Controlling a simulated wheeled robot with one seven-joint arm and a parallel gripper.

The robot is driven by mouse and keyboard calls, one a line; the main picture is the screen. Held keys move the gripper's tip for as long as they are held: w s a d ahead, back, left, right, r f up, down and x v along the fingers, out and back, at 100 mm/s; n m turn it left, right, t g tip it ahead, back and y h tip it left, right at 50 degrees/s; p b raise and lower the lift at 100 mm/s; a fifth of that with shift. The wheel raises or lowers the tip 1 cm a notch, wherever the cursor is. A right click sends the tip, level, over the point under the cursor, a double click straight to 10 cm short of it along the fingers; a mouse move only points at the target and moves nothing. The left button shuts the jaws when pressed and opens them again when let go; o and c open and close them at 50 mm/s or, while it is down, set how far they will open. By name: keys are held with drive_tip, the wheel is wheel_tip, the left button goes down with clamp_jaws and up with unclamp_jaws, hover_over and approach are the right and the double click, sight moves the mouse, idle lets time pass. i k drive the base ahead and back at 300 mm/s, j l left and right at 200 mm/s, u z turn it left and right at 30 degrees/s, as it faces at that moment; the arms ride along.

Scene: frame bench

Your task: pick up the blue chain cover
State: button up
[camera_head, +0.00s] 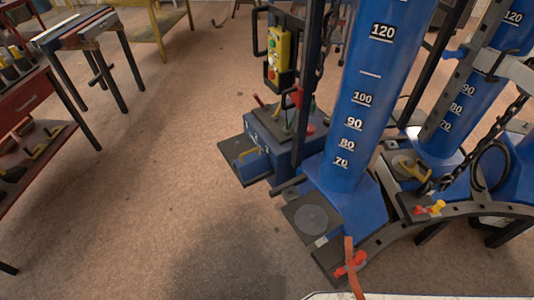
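No separate piece is clearly recognisable as the blue chain cover. The largest blue thing is a tall upright column (368,90) marked 70 to 120, standing right of the middle on a blue foot. A second blue column (455,110) stands behind it at the right, with a dark chain (500,128) hanging close by. A low blue housing (285,145) sits left of the main column, with a dark plate at its left. My gripper is not in view.
A yellow control box (279,52) hangs behind the housing. A red strap (352,268) and curved metal arms stand low at the right. A red tool cart (22,98) and a work stand (85,35) are at the left. The brown floor (170,160) between is clear.

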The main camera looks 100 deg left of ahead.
sight(255, 165)
drive_tip(key=u, duration=2.65)
drive_tip(key=i+j, duration=0.1)
drive_tip(key=i, duration=0.3)
drive_tip(key=z, duration=0.05)
